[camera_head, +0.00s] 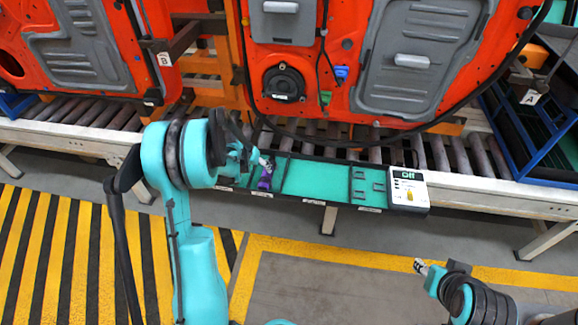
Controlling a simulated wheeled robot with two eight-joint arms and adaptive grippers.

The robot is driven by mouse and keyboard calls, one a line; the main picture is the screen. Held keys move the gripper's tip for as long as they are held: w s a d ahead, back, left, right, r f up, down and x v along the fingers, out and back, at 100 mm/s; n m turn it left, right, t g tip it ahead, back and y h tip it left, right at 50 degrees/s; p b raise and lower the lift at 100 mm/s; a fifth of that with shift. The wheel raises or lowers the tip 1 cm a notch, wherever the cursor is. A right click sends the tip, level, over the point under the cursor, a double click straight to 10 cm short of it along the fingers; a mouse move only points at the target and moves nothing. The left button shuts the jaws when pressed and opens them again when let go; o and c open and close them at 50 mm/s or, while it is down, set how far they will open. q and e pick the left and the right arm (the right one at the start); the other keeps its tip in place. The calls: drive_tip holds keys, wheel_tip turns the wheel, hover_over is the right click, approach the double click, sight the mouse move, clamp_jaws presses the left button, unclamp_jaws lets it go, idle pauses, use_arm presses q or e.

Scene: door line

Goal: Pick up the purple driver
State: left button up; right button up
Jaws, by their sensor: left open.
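The purple driver (265,178) stands in a narrow compartment of the teal tray (312,180) at the front edge of the conveyor. It is small in the view, and its upper part is close to my gripper. My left gripper (262,160) is open, just above and behind the driver. My own wrist hides part of this gripper and the tray's left end. I cannot tell whether the fingers touch the driver. My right gripper (421,267) is at the lower right, away from the tray, and its opening cannot be made out.
Orange door panels (345,75) hang above the roller conveyor (445,155), close behind the tray. Blue frames (535,140) stand at the right. The floor in front is clear.

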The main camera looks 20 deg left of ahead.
sight(265, 173)
use_arm(q)
drive_tip(key=b+x, duration=0.1)
drive_tip(key=x, duration=0.3)
drive_tip(key=shift+w, duration=0.15)
drive_tip(key=b+x, duration=0.1)
drive_tip(key=x, duration=0.1)
drive_tip(key=b+x, duration=0.1)
drive_tip(key=x, duration=0.2)
drive_tip(key=shift+w+d+b, duration=0.2)
drive_tip(key=shift+w+b, duration=0.05)
drive_tip(key=shift+b, duration=0.1)
drive_tip(key=shift+r, duration=0.15)
drive_tip(key=shift+c, duration=0.7)
clamp_jaws()
